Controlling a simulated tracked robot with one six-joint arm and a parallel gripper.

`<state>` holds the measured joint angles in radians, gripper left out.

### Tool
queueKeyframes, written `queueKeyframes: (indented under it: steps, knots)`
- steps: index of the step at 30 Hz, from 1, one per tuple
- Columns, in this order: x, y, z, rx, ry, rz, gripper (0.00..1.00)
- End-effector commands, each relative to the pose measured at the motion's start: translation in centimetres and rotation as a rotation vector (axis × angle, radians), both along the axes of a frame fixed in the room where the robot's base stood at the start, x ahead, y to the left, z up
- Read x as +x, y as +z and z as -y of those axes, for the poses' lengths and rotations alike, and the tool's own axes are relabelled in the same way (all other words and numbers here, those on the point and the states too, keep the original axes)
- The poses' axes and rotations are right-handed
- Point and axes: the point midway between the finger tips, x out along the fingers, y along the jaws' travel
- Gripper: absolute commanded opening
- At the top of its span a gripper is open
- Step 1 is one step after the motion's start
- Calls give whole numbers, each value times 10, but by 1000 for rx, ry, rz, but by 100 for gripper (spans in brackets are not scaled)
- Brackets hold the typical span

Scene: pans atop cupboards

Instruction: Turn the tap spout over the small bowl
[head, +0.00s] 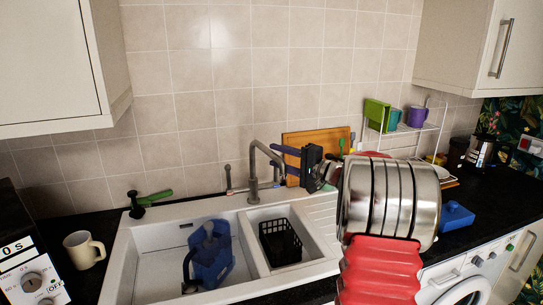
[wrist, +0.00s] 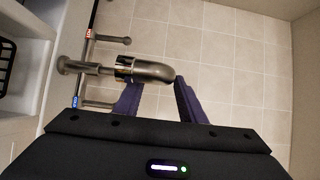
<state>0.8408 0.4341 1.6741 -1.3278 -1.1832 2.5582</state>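The metal tap (head: 252,172) stands behind the sink, and its bent spout (head: 268,152) points to the right in the head view. The small bowl (head: 256,222) is the right, narrower basin and holds a black basket (head: 281,243). My gripper (head: 279,157) is at the spout's height, its blue-purple fingers pointing left at it. In the wrist view the spout (wrist: 152,72) lies across the fingertips of my gripper (wrist: 158,84). The fingers are apart, with the spout's end near the right one. I cannot tell whether they touch.
A blue jug (head: 212,257) sits in the large basin (head: 140,262). A wooden board (head: 300,140) leans on the wall behind my gripper, and a wire rack (head: 405,128) with cups stands to the right. A cream mug (head: 84,250) is at the left.

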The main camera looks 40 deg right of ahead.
Motion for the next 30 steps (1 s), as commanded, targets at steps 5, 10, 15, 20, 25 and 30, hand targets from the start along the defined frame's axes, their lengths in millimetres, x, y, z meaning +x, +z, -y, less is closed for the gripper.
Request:
queueKeyframes:
  steps: [5,10,15,20,25,30]
  knots:
    - [-32,0,10,1,-2,-1,37]
    - [-60,-1,18,1,-2,-1,37]
    - [-84,-1,24,1,-2,-1,37]
    - [-94,-2,27,-1,1,-2,37]
    - [-96,-2,27,0,1,-2,37]
    - [-95,-2,27,0,1,-2,37]
